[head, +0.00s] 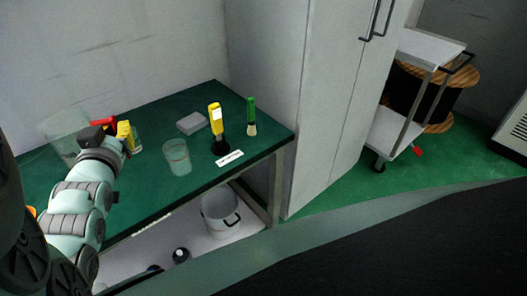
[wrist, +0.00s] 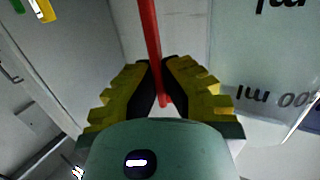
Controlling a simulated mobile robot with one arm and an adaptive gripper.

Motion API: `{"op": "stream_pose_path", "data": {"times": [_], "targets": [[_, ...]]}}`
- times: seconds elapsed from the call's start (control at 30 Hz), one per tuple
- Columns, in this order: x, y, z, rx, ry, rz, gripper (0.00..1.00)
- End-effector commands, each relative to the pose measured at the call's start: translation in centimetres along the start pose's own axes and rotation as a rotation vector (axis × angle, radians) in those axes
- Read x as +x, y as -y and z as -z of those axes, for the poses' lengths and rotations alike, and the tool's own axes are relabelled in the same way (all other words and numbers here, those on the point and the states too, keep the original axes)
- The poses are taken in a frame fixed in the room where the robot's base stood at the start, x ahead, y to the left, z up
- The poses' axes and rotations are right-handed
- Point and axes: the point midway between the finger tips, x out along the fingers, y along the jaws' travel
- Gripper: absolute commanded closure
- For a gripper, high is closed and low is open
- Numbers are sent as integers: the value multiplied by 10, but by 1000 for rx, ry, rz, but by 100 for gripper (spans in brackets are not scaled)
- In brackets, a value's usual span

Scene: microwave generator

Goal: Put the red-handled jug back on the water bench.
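The red-handled jug is a large clear vessel (head: 62,132) with a red handle (head: 103,122), at the left of the green-topped bench (head: 150,195) in the head view. In the wrist view its clear wall with dark ml markings (wrist: 265,75) fills the right side. My gripper (wrist: 161,80) has yellow and black fingers closed around the red handle (wrist: 150,30), one finger on each side. The head view shows the gripper from behind, partly covering the jug. I cannot tell whether the jug's base touches the bench.
A white pot (head: 218,209) stands on the shelf below. A tall grey cabinet (head: 325,95) and a trolley (head: 432,48) are to the right.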

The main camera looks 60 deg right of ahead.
Motion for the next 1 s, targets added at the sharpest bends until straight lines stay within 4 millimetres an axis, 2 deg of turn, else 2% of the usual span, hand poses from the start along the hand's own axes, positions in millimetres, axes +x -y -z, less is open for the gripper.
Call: {"op": "stream_pose_path", "data": {"times": [0.13, 0.4, 0.63, 0.9, 1.0], "targets": [[2, -3, -13, -1, 4, -10, 100], [6, -3, -55, 1, 6, -11, 100], [8, -2, -69, 1, 1, -10, 100], [11, -2, -98, 2, 4, -11, 100], [11, -3, -102, 2, 1, -11, 100]]}}
